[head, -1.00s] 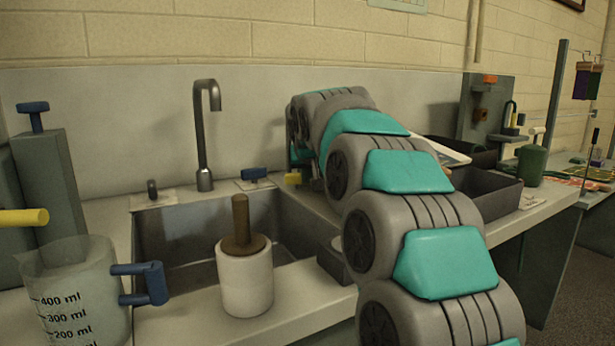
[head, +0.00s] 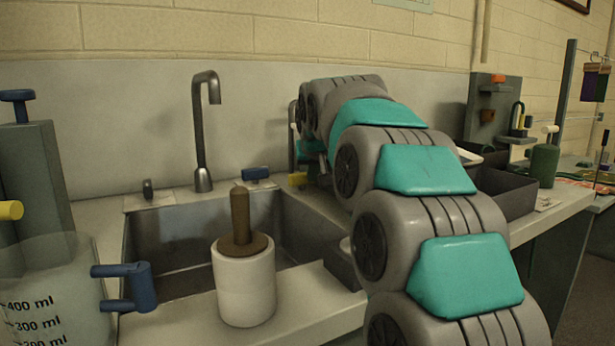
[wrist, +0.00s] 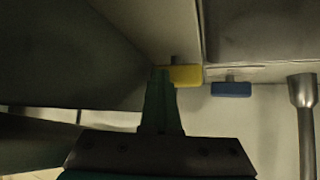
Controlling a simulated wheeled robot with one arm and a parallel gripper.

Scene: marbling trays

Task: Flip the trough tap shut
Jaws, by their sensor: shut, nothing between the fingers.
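The grey metal tap (head: 204,135) rises behind the sink (head: 175,245); its lower part shows at the right edge of the wrist view (wrist: 305,125). A yellow handle (head: 297,179) and a blue handle (head: 256,173) sit on the sink's back ledge. The wrist view shows the yellow handle (wrist: 186,75) and the blue handle (wrist: 231,89) side by side. My gripper (wrist: 160,74) is shut and empty, its tips beside the yellow handle's end; I cannot tell whether they touch. In the head view my arm mostly hides the gripper. Which handle works the tap is not clear.
A white cylinder with a brown handle (head: 245,285) stands on the sink's front edge. A measuring jug (head: 50,285) with a blue handle is at front left. A dark bin (head: 505,190) and a green canister (head: 543,166) stand right of my arm.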

